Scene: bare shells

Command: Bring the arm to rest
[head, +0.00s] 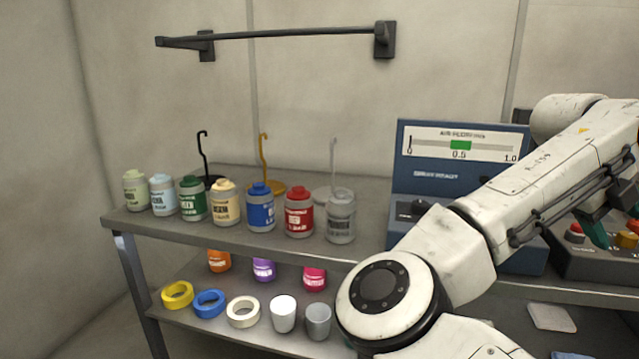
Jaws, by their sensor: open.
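My arm, made of white links, reaches up from the bottom centre to the right edge in the head view. It bends there, and part of it is cut off by the frame. My gripper (612,226) shows only in part at the right edge, as dark and teal pieces. It is open, over or in front of a dark control box (585,262) with red and yellow knobs. I cannot tell whether it touches the box. Nothing is seen held in it.
A grey two-level shelf (232,165) carries several labelled jars and hooked stands. Tape rings (209,303) and cups (283,313) lie on the lower level. A blue gauge device (462,165) stands behind my arm. A dark rail (290,35) is on the wall. The left floor is clear.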

